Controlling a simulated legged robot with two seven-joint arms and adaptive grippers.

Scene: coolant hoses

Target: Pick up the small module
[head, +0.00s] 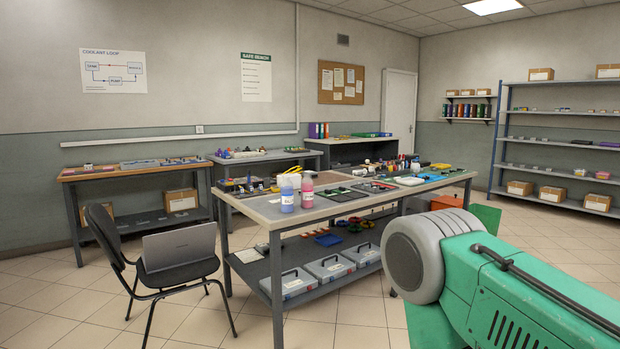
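I cannot pick out the small module at this distance. The centre workbench (265,210) bears many small parts, boards and bottles, too small to tell apart. Dark flat boards or trays (345,193) lie on its middle. Neither of my grippers is in view. A green and grey arm link of mine fills the lower right and hides part of the floor and the bench's right side.
A chair (180,272) with a laptop (180,247) stands left of the bench. Grey lidded boxes (328,267) sit on its lower shelf. A side bench (135,172) lines the left wall; a shelf rack (560,112) stands right. Tiled floor (60,310) is clear at front left.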

